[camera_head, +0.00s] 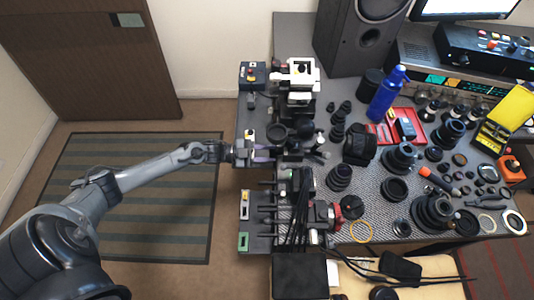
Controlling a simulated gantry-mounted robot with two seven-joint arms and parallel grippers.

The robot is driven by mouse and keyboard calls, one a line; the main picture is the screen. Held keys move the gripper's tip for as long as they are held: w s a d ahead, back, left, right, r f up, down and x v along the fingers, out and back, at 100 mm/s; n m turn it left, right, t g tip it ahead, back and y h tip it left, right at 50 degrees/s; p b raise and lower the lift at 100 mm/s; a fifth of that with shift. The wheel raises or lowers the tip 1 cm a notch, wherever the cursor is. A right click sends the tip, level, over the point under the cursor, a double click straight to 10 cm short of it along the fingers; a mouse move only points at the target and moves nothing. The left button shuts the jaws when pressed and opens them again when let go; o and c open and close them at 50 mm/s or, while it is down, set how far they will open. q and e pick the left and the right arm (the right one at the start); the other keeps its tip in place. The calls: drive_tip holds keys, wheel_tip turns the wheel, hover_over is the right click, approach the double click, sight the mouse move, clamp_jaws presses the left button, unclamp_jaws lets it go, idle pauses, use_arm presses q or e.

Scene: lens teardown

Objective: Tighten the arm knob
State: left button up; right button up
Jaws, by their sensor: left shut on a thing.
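My left gripper (264,154) reaches in from the left to the edge of the bench. It is shut on a small part at the side of a dark clamp-like fixture (304,130). That part appears to be the arm knob, but the fingers mostly cover it and it is too small to make out clearly. How tight the knob sits cannot be seen. My right gripper is not in view.
A white and black device (298,74) stands behind the fixture, and a row of dark rods (298,205) stands in front. Lenses and rings crowd the bench to the right, with a blue bottle (388,92) and a red tray (424,115). The striped mat (120,235) on the floor is clear.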

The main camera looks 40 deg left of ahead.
use_arm(q)
drive_tip(key=m+b, duration=0.2)
drive_tip(key=m, duration=0.6)
drive_tip(key=shift+f+m, duration=0.1)
drive_tip(key=shift+m, duration=0.2)
idle(0.4)
drive_tip(key=o, duration=1.1)
drive_tip(key=shift+c, duration=0.2)
drive_tip(key=p+v, duration=0.1)
drive_tip(key=v, duration=1)
drive_tip(key=shift+p, duration=0.4)
